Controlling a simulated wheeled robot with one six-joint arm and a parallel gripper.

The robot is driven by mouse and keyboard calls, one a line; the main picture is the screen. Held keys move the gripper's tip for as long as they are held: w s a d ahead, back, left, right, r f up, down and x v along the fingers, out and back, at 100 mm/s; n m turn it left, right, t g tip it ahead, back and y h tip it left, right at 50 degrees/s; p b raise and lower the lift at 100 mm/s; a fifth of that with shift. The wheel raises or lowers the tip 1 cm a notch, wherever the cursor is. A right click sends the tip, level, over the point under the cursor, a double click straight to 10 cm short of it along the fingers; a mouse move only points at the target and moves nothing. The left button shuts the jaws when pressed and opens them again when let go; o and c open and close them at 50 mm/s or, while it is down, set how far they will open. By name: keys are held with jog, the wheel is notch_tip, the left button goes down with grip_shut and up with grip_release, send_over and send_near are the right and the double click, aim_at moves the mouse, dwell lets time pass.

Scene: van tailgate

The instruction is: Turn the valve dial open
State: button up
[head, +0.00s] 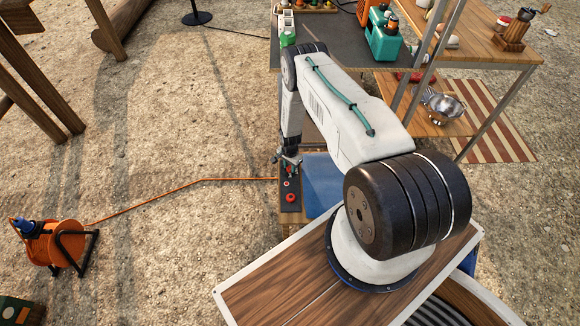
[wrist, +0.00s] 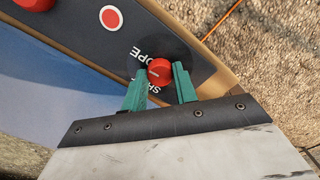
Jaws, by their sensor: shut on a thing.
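The valve dial (wrist: 160,71) is a small red round knob with a pale line on its face, on a dark panel (wrist: 75,38). Partly covered lettering beside it reads "SH" and "OPE". In the wrist view my gripper (wrist: 163,76) has its two green fingers on either side of the dial, shut on it. In the head view my gripper (head: 289,162) is at the upper end of the dark panel (head: 291,206); the dial is hard to make out there. I cannot tell exactly which word the line points to.
On the same panel are a red disc with a white ring (wrist: 110,18) and a larger red knob (wrist: 36,3). A blue surface (head: 322,184) lies right of the panel. An orange cable (head: 205,180) runs left to a reel (head: 62,243). A grey-topped table (head: 335,47) stands behind.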

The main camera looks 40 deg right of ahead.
aim_at(290, 168)
jog(key=shift+m, duration=0.5)
jog(key=o, duration=1)
jog(key=shift+c, duration=0.2)
notch_tip(290, 168, up, 8)
jog(key=shift+f, duration=0.1)
